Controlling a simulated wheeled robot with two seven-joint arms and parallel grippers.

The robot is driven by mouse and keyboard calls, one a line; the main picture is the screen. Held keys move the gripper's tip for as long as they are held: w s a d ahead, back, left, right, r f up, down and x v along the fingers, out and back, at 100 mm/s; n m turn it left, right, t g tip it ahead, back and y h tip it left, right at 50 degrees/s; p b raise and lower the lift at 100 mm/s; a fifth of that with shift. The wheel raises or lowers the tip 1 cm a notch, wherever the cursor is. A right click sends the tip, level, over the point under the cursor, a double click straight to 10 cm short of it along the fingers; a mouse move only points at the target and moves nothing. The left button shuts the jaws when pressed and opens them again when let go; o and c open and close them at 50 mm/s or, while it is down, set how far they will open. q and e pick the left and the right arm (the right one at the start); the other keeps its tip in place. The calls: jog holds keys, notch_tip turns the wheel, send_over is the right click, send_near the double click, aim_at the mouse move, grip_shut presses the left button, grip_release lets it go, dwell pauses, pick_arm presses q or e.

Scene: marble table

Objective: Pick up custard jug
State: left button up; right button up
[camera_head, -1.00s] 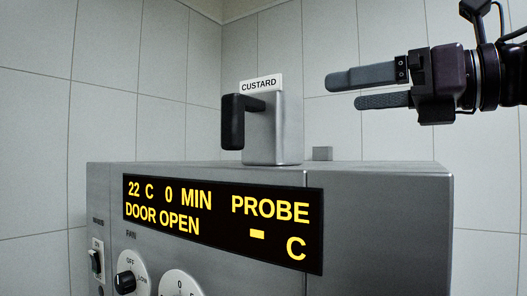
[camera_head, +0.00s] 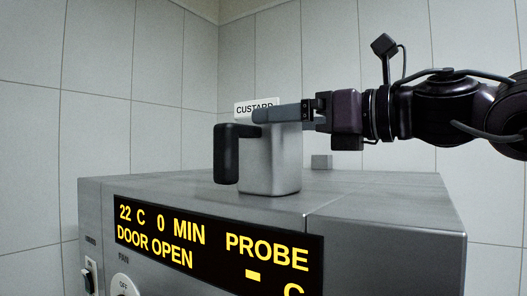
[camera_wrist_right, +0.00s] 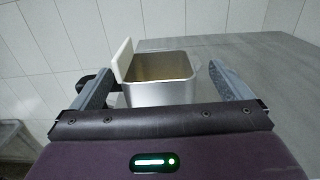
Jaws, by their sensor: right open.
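The custard jug (camera_head: 268,165) is a square metal jug with a black handle (camera_head: 226,153) on its left and a white CUSTARD label (camera_head: 254,107) at its top. It stands upright on top of a metal oven (camera_head: 380,190). My right gripper (camera_head: 262,116) comes in from the right at the height of the jug's rim. In the right wrist view the jug (camera_wrist_right: 160,94) shows its open top between the two spread fingers (camera_wrist_right: 166,88). The gripper is open. Its far finger is hidden in the head view. My left gripper is not in view.
The oven's front has a lit display (camera_head: 215,247). Tiled walls stand behind. The right part of the oven top is clear.

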jog(key=shift+x, duration=1.25)
jog(key=shift+s+d, duration=0.15)
jog(key=shift+s, duration=0.05)
jog(key=c, duration=0.5)
jog(key=shift+r, duration=0.1)
jog(key=c, duration=1.3)
